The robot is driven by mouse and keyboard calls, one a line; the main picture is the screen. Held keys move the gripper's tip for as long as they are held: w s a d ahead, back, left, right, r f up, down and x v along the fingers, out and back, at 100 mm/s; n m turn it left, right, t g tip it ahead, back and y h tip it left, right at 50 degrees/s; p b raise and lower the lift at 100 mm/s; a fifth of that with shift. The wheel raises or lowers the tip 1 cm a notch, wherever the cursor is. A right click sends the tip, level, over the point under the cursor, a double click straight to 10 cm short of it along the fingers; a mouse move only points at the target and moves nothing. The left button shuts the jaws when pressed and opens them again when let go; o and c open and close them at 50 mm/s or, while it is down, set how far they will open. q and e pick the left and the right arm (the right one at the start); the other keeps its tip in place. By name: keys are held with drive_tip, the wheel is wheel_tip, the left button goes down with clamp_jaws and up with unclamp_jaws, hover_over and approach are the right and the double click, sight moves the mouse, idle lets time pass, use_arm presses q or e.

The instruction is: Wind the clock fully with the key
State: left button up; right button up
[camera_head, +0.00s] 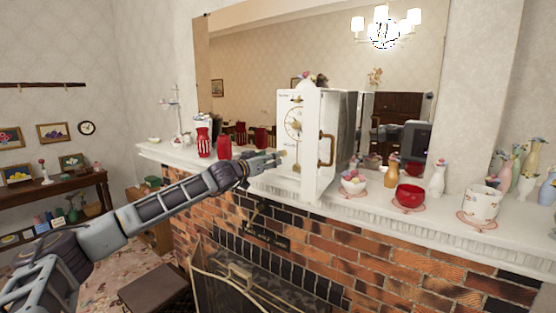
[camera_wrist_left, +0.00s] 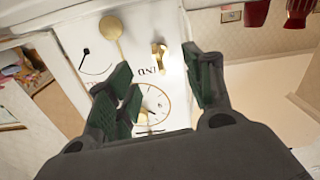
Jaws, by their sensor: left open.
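The clock (camera_head: 312,170) is a tall white case on the mantel, its front facing left, with a gold-ringed dial (camera_head: 293,123). In the left wrist view its white front (camera_wrist_left: 85,75) shows the dial (camera_wrist_left: 153,100), partly behind my fingers, and a brass disc (camera_wrist_left: 111,27). A small brass key (camera_wrist_left: 160,57) stands out from the front beside partly hidden lettering. My left gripper (camera_head: 279,157), also in the left wrist view (camera_wrist_left: 157,66), is open at the clock's front. The key shows between its fingertips without visible contact; I cannot tell the depth. My right gripper is out of view.
Red vases (camera_head: 204,142) stand on the mantel (camera_head: 250,175) left of the clock. A filled bowl (camera_head: 354,183), a red bowl (camera_head: 409,196) and a white pot (camera_head: 481,204) stand to its right. A mirror (camera_head: 250,70) is behind; a fireplace screen (camera_head: 240,272) is below.

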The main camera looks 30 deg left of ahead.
use_arm(q)
drive_tip(key=s+b, duration=0.2)
drive_tip(key=s, duration=0.1)
drive_tip(key=shift+a, duration=0.1)
idle(0.5)
idle(0.8)
